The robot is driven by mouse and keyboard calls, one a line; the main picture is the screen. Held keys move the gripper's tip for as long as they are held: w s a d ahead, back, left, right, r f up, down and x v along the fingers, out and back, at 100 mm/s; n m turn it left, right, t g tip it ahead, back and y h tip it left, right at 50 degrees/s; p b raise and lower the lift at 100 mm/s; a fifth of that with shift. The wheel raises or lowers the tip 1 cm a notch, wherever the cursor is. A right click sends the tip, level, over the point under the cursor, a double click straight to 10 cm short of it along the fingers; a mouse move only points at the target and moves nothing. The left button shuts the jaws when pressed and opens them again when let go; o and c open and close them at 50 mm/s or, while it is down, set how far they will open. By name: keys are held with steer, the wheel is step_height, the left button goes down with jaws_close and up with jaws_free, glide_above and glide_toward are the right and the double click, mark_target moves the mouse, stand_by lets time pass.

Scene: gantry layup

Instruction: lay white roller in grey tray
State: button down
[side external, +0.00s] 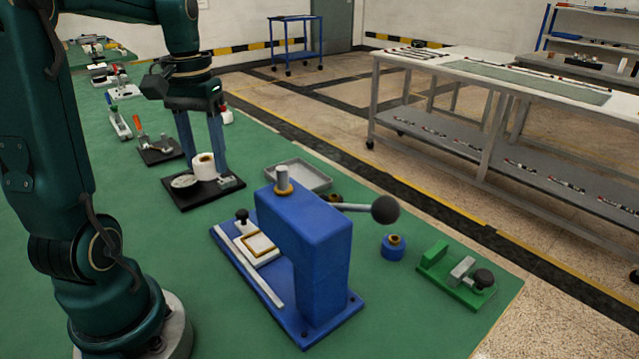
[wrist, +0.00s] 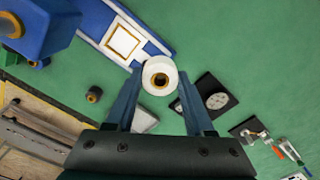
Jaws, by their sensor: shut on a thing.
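The white roller (side external: 204,167) is a short white cylinder with a hole through it. My gripper (side external: 205,166) is shut on it, one blue finger on each side. In the wrist view the roller (wrist: 160,75) sits between the fingertips (wrist: 157,84), with its brown-lined bore facing the camera. It appears held above the bench, near a black plate with a round disc. The grey tray (side external: 318,187) is shallow and lies to the right of the roller, behind the blue press. In the wrist view a pale part of the tray (wrist: 143,121) shows between the fingers; the rest is hidden.
The blue press (side external: 312,240) with a ball-ended lever stands in front of the tray. The black plate (side external: 184,202) lies below the gripper. A blue cylinder (side external: 393,250) and a green clamp (side external: 458,276) are at the right. Several fixtures line the left bench edge.

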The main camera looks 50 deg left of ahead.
steer(key=w+d+r+m, duration=0.1)
steer(key=w+d+r, duration=0.25)
steer(key=d, duration=0.25)
steer(key=w+d+r+m, duration=0.1)
steer(key=w+d+r, duration=0.2)
steer(key=w+d, duration=0.3)
steer(key=s+a+f+n, duration=0.2)
steer(key=s+a+f, duration=0.6)
steer(key=s+a, duration=0.5)
steer(key=shift+a+f, duration=0.2)
steer(key=shift+f, duration=0.05)
steer(key=shift+w, duration=0.1)
glide_above(263, 242)
step_height(263, 242, down, 7)
steer(key=shift+f, duration=1.85)
steer(key=shift+f, duration=0.2)
